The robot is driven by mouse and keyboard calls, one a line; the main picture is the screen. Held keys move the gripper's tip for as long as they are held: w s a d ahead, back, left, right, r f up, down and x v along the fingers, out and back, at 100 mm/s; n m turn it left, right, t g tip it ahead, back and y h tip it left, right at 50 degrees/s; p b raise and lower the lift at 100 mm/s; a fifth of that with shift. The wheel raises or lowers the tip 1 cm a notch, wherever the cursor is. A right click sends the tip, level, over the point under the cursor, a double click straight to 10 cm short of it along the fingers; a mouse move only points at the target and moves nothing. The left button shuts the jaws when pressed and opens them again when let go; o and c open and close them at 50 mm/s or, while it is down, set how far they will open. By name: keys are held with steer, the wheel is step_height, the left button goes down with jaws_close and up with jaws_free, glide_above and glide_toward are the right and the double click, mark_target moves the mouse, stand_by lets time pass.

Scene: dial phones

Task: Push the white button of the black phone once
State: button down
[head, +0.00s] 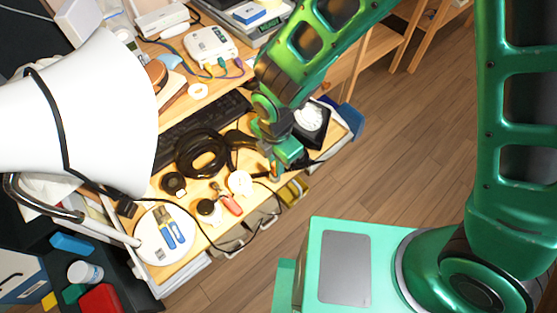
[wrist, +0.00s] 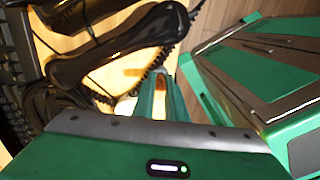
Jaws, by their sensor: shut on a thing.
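A black object with a pale round face, seemingly the black phone (head: 325,128), sits at the desk's right side, partly hidden by my arm. A black handset (wrist: 110,50) with a coiled black cord (wrist: 172,48) lies beyond my fingers in the wrist view. I cannot make out the white button. My gripper (head: 276,172) points down at the desk's front edge, left of and below the phone. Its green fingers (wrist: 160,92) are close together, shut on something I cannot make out. The cord passes near the fingertips.
A white plate (head: 165,235) with small blue tools, a red-handled item (head: 230,205) and a white lamp (head: 85,110) are nearby. The wooden floor (head: 420,150) right of the desk is clear.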

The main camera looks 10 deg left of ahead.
steer(key=shift+f, duration=0.8)
steer(key=c, duration=1.7)
jaws_free()
step_height(320, 180, up, 11)
steer(key=shift+w+f, duration=0.1)
steer(key=shift+d, duration=0.1)
